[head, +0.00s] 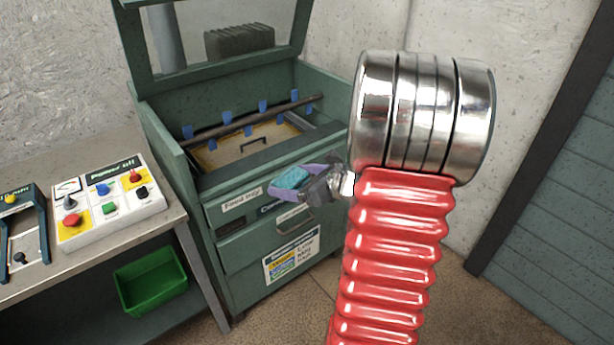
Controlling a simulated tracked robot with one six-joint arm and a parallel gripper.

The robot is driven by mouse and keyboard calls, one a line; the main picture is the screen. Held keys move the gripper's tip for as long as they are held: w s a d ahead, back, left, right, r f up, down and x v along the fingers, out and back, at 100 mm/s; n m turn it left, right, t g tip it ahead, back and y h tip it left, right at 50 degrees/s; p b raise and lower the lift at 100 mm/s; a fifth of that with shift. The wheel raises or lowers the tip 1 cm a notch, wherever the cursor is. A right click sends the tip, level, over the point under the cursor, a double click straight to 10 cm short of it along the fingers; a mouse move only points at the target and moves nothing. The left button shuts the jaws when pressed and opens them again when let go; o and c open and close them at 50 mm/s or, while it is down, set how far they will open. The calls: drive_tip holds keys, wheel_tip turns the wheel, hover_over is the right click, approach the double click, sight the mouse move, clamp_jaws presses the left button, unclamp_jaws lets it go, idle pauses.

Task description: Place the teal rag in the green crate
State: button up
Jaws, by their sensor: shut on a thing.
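The teal rag (292,179) is a small bunched cloth in front of the green machine's drawers. My gripper (296,182), with purple fingers, is shut on it and holds it in the air. My red ribbed arm with its metal joint fills the right middle and hides part of the view behind it. The green crate (150,281) sits on the lower shelf under the table at the lower left. Its open top faces up and its visible inside is empty. The gripper is above and to the right of the crate, apart from it.
The green machine (240,240) stands at the centre with its lid raised. The table (100,245) at the left bears a control box (108,205) and a blue-framed device (24,240), above the crate's shelf. Bare floor (285,300) shows before the machine. A dark door post stands at the right.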

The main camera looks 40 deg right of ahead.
drive_tip(key=w+a+f+n+g+y, duration=0.1)
drive_tip(key=w+a+f+n+y, duration=0.1)
drive_tip(key=a, duration=0.8)
drive_tip(key=w+a+f+n+g+y, duration=0.2)
drive_tip(key=w+a+f+n+y, duration=0.1)
drive_tip(key=a+f, duration=0.4)
drive_tip(key=w+a+f+n+g+y, duration=0.2)
drive_tip(key=a+f+n+y, duration=0.2)
drive_tip(key=a, duration=0.9)
drive_tip(key=shift+w+a+f, duration=0.2)
drive_tip(key=shift+a+f, duration=0.05)
drive_tip(key=shift+f, duration=0.25)
drive_tip(key=shift+s, duration=0.15)
